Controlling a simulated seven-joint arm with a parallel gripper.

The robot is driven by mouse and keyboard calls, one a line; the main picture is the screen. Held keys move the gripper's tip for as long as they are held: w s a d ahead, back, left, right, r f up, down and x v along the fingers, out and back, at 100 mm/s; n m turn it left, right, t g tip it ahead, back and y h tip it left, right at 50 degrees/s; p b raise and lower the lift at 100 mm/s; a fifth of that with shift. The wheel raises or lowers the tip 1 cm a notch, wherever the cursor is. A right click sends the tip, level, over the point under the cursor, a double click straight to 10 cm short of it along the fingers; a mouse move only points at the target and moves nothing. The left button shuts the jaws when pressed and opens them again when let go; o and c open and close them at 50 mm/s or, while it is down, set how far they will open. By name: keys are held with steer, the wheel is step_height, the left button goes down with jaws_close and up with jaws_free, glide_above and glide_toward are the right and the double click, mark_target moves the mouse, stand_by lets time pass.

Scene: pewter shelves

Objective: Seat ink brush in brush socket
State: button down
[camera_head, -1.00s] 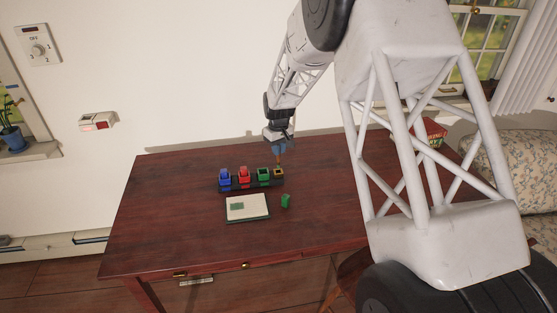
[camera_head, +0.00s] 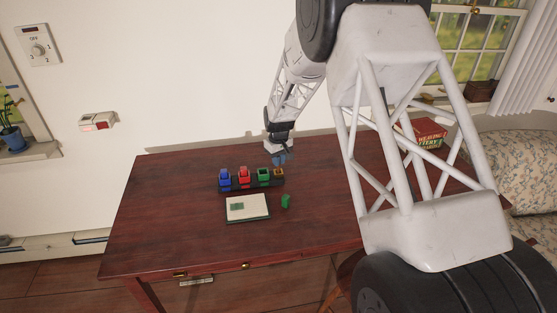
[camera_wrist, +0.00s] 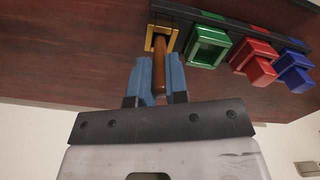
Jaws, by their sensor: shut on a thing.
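My gripper (camera_wrist: 160,82) has blue fingers shut on the brown ink brush (camera_wrist: 159,65). In the head view my gripper (camera_head: 282,160) is low over the right end of the dark rack. The brush's far end overlaps the opening of the gold square socket (camera_wrist: 153,31) in the wrist view and seems to enter it; how deep I cannot tell. In the head view the gold socket (camera_head: 279,173) is just below the fingers, and the brush is mostly hidden.
Green (camera_head: 264,175), red (camera_head: 244,176) and blue (camera_head: 225,179) holders stand left of the gold socket on the same rack. A white pad (camera_head: 247,214) and a small green block (camera_head: 286,201) lie in front. The wooden table (camera_head: 180,230) is otherwise largely clear.

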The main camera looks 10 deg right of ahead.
steer(key=shift+f, duration=0.1)
steer(key=c, duration=1.1)
jaws_free()
step_height(320, 180, up, 12)
steer(key=shift+f, duration=0.2)
steer(key=shift+r, duration=0.3)
